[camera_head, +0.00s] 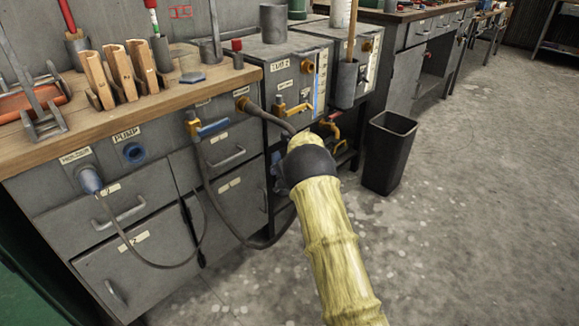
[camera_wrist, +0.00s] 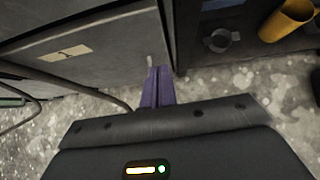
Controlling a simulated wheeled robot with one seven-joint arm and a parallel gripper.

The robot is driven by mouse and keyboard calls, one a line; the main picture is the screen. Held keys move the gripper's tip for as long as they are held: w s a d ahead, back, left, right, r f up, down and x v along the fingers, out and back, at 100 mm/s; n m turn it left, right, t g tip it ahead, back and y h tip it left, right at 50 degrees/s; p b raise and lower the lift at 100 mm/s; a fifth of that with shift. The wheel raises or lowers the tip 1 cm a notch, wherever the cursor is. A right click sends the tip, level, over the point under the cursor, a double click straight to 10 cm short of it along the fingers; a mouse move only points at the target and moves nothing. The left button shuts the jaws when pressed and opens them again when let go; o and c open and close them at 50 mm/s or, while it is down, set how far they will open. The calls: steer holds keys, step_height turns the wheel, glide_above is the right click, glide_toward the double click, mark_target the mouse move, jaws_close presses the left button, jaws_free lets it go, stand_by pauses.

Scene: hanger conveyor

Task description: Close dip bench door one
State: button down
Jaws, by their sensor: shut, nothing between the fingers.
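The dip bench has a grey lower door (camera_head: 232,200) with a pale label, left of my arm's end in the head view. My gripper (camera_wrist: 157,75) shows purple fingers, closed together and empty, at the panel's lower right corner by a small light grey handle (camera_wrist: 150,62). Contact is unclear. In the head view my arm mostly hides the gripper.
A dark hose (camera_head: 215,215) loops down in front of the door. A black bin (camera_head: 388,155) stands on the floor to the right. The wooden bench top (camera_head: 200,95) carries tools. An orange cup (camera_wrist: 288,20) is at the wrist view's upper right.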

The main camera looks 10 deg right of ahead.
steer(key=p+v, duration=0.2)
steer(key=v, duration=0.7)
steer(key=shift+w+f, duration=0.1)
steer(key=shift+p, duration=0.3)
steer(key=s+d+r+m+t+h+p, duration=0.15)
steer(key=s+r+m, duration=0.35)
steer(key=m, duration=0.6)
steer(key=s+d+r+m+t+h+p, duration=0.1)
steer(key=s+d+r+m+t+h, duration=0.2)
steer(key=r+m, duration=0.55)
steer(key=s+a+f+m+g+p, duration=0.15)
steer(key=s+m+g, duration=0.25)
steer(key=s+m, duration=1)
steer(key=s+a+f+m+g+p, duration=0.1)
steer(key=s+a+m+g+p, duration=0.15)
steer(key=s+m+g, duration=0.95)
steer(key=s+r+n+t+p, duration=0.1)
steer(key=s+r+t+p, duration=0.2)
steer(key=r+p, duration=1.5)
steer(key=s+r+n+t+p, duration=0.1)
steer(key=r+t+p, duration=0.3)
steer(key=r+p, duration=1.5)
steer(key=shift+s+a+r+h, duration=0.25)
steer(key=shift+s+h, duration=0.2)
steer(key=shift+s, duration=0.4)
